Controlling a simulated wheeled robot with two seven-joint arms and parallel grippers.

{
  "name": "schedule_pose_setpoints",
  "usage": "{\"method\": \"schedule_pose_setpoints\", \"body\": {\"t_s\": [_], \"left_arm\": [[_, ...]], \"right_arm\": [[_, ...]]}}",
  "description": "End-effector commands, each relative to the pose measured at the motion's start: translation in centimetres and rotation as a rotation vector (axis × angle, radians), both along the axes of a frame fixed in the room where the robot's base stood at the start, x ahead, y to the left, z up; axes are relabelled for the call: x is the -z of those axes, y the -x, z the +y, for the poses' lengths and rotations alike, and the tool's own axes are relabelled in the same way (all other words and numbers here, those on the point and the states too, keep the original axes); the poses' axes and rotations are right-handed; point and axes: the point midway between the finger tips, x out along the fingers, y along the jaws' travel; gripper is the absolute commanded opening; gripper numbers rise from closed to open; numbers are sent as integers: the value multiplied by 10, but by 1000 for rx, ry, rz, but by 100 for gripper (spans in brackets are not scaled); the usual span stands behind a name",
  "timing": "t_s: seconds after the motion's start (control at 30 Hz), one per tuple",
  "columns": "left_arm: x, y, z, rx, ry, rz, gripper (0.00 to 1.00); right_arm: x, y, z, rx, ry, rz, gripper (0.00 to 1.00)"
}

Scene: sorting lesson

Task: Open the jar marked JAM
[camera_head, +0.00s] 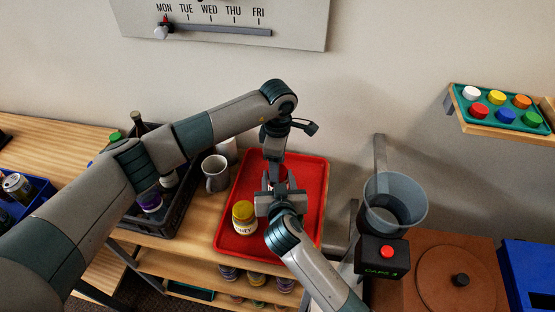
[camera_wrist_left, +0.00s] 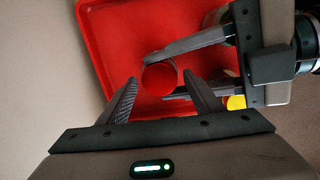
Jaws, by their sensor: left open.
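A jar with a red lid (camera_wrist_left: 160,78) shows in the left wrist view, over the red tray (camera_head: 312,180). Its label is not visible, and in the head view the grippers hide it. My right gripper (camera_wrist_left: 155,78) comes from the side with its fingers closed on both sides of this jar, just below the lid. My left gripper (camera_wrist_left: 163,92) is open and empty, pointing down at the red lid, which lies ahead between its fingertips, apart from them. A jar marked HONEY with a yellow lid (camera_head: 244,215) stands on the tray's left part.
A grey mug (camera_head: 215,174) and a dark crate (camera_head: 183,210) with bottles stand left of the tray. A grey bin (camera_head: 395,205) and a black box with a red button (camera_head: 383,258) are to the right. Coloured lids sit on a wall shelf (camera_head: 500,125).

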Motion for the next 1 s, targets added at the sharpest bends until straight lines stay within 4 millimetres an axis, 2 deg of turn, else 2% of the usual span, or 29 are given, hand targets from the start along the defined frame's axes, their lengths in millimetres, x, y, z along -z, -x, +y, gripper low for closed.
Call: {"method": "schedule_pose_setpoints", "body": {"t_s": [0.03, 0.3, 0.47, 0.5, 0.77, 1.0], "left_arm": [[2, 0, 0, 0, 0, 0, 59], [2, 0, 0, 0, 0, -1, 59], [2, 0, 0, 0, 0, -1, 21], [2, 0, 0, 0, 0, 0, 17], [3, 0, 0, -29, 0, 1, 17], [3, 0, 1, -287, -1, 2, 17]], "right_arm": [[7, 3, -1, 2, 4, 14, 0], [8, 3, -1, 2, 4, 15, 0], [8, 3, -1, 2, 4, 15, 0], [8, 3, -1, 2, 4, 15, 0], [8, 3, -1, 2, 4, 15, 0], [8, 3, -1, 3, 4, 15, 0]]}}
